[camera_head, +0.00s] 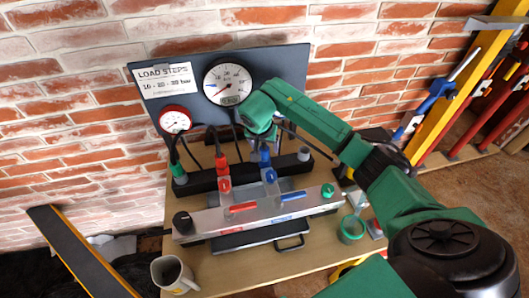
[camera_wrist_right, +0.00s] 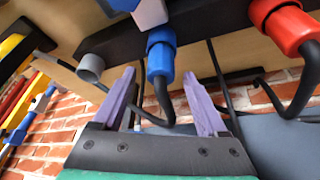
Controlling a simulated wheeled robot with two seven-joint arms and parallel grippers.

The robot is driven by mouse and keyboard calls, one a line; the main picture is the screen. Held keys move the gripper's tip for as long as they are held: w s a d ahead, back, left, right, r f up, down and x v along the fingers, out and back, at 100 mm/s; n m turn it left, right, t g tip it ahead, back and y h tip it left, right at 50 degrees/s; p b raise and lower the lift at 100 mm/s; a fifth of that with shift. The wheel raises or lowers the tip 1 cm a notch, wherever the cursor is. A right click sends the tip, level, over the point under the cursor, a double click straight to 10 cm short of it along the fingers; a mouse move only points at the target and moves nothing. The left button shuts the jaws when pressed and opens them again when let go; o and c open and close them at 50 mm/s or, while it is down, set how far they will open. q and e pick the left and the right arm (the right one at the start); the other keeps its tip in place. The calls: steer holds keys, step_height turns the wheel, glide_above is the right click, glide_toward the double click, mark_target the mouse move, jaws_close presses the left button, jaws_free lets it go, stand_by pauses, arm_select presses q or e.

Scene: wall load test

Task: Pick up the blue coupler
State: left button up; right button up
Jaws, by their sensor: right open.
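My left gripper is not in view.
The red coupler (camera_head: 221,162) with its hose and a green coupler (camera_head: 179,170) stand to the left. A grey cap (camera_wrist_right: 91,66) is near one finger. A gauge panel (camera_head: 285,68) stands behind. A mug (camera_head: 173,274) and a green cup (camera_head: 351,229) are on the table.

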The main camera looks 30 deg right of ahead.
jaws_close()
steer(key=shift+w+r, duration=0.1)
steer(key=shift+r, duration=0.4)
step_height(320, 180, up, 19)
steer(key=b, duration=0.1)
